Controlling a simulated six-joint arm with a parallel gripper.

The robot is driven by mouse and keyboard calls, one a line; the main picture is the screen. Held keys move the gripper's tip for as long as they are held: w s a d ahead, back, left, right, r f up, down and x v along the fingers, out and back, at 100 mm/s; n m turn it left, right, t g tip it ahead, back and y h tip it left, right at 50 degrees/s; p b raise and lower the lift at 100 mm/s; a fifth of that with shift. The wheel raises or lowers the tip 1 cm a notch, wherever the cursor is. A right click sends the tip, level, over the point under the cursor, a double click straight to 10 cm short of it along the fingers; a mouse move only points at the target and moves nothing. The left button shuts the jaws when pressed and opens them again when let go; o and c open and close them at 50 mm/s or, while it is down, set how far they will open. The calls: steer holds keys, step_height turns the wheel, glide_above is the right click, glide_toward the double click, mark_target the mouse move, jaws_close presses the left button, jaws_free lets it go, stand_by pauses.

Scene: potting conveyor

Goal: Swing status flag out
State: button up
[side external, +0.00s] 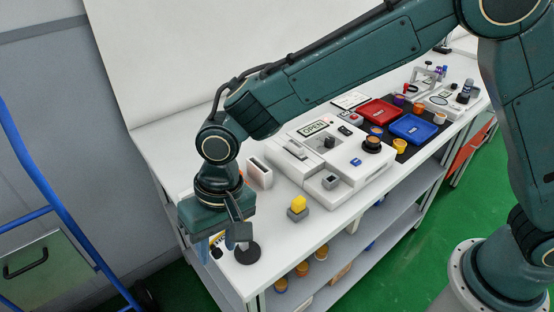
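My gripper (217,246) points down at the near left end of the white table. Its two fingers look apart. A small yellow and black piece (216,239) shows between and behind them; whether it touches a finger cannot be told. A round black base (247,253) stands just right of the fingers, its upper part hidden by my gripper. I cannot tell whether this piece and base belong to the status flag. A plate reading OPEN (313,129) stands on the white machine, well to the right of my gripper.
A yellow block on a grey base (298,208) stands right of my gripper, and a white slotted box (259,173) behind it. Red (379,112) and blue (413,129) trays lie farther back. The white tabletop (272,225) is clear between gripper and yellow block.

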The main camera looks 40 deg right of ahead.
jaws_close()
steer(key=shift+r, duration=0.1)
steer(key=shift+d+r+y, duration=0.1)
steer(key=shift+r+y, duration=0.35)
steer(key=shift+y, duration=0.4)
steer(key=shift+d+r+y, duration=0.1)
steer(key=shift+r+y, duration=0.35)
steer(key=shift+y, duration=0.4)
jaws_free()
